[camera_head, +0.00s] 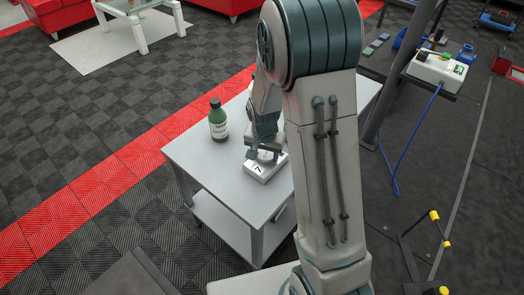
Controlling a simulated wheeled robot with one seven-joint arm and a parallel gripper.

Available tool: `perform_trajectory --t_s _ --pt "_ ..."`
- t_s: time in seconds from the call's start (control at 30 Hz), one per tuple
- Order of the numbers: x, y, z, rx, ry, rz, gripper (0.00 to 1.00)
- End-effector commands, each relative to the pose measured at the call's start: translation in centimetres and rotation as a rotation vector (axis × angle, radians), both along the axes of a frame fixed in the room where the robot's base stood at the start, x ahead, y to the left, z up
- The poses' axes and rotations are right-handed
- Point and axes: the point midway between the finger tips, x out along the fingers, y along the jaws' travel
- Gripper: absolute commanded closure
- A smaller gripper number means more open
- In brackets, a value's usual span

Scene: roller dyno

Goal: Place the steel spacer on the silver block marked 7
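The silver block (258,175) marked 7 sits on the grey table, with its number on the top face. My gripper (264,156) points down right over the far part of the block's top. Its fingertips look close to the top face or touching it. I cannot make out the steel spacer; it may be hidden by the gripper or my arm. The view is too small to tell whether the fingers hold anything.
A green bottle (218,121) with a white label stands on the table (211,165) to the left of my gripper. My arm hides the table's right part. A bench (443,91) with a white box (437,69) stands at the far right.

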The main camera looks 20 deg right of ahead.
Motion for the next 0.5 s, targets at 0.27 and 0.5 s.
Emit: perform_trajectory --t_s 0.27,0.5 --pt "0.0 0.0 0.0 0.000 0.000 0.000 0.27" --pt "0.0 0.0 1.0 0.000 -0.001 0.000 0.27"
